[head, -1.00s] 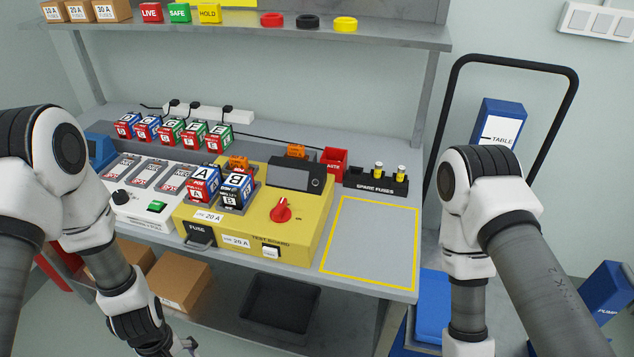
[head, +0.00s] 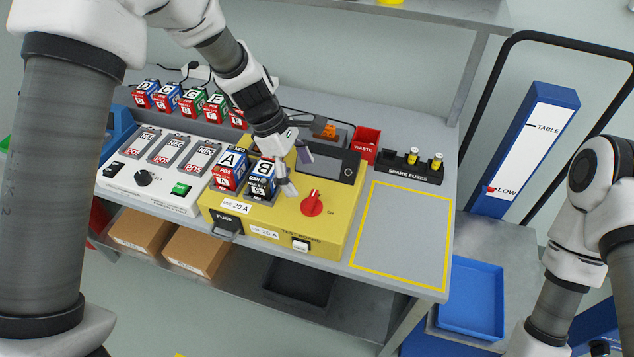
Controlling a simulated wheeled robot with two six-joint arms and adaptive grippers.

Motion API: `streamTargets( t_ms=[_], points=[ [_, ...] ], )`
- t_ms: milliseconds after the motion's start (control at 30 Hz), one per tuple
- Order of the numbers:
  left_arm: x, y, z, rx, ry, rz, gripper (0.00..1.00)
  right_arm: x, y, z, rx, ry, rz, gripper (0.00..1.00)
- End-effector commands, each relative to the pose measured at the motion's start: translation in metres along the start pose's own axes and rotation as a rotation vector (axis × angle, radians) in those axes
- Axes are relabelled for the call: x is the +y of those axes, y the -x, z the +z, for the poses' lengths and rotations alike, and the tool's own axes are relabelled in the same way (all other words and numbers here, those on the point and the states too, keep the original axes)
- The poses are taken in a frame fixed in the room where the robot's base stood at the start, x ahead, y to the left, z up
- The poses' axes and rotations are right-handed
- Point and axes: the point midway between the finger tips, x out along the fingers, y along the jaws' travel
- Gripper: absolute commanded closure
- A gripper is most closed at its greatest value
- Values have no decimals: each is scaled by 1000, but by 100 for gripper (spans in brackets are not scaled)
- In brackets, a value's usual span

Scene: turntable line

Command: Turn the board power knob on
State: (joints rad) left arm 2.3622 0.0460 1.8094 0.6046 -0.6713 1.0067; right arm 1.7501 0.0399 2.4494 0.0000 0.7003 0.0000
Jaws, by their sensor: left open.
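The yellow test board (head: 335,230) sits on the grey bench. Its red power knob (head: 312,203) is on the top face, with a small "ON" label to its right. The knob's pointer stands roughly upright in the picture, not toward that label. My left gripper (head: 297,172) is open above the board, just up and left of the knob, apart from it. Batteries A (head: 229,170) and B (head: 262,180) stand in the board's slots; the gripper partly covers the area beside B. My right arm is at the right edge; its gripper is not clearly visible.
A white charger (head: 150,190) with several bays is left of the board. A red waste bin (head: 366,145) and a spare fuse holder (head: 413,168) stand behind to the right. The yellow-outlined area (head: 402,235) is empty. A blue tray (head: 470,298) lies lower right.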

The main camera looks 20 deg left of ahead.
Motion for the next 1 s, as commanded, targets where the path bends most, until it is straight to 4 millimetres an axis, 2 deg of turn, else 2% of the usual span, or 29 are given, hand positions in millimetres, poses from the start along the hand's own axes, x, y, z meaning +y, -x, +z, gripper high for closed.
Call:
streamTargets(
  t_ms=[200, 300, 400, 600, 633, 700, 800, 1000],
  points=[
    [-2, -43, -1, 3, -1, -5, 12, 0, 2, 1, -2, 0, 0, 60],
    [-1, -58, 0, 2, -2, -3, 12, 0, 3, 0, -1, 0, 0, 60],
    [-1, -65, -1, 2, -1, -1, 12, 0, 3, 0, -1, 0, 0, 60],
    [0, -66, -1, 2, -2, 0, 12, 0, 3, 0, -1, 0, 0, 60],
    [-1, -66, -1, 2, -2, 0, 16, 0, 3, 0, -1, 0, 0, 60],
    [-1, -66, -1, 2, -2, 0, 41, 0, 3, 0, -1, 0, 0, 60],
    [-1, -66, -1, 2, -2, -1, 73, 0, 3, 0, -1, 0, 0, 60],
    [-1, -67, -1, 3, -3, -3, 72, 0, 3, 0, -1, 0, 0, 60]
  ],
)
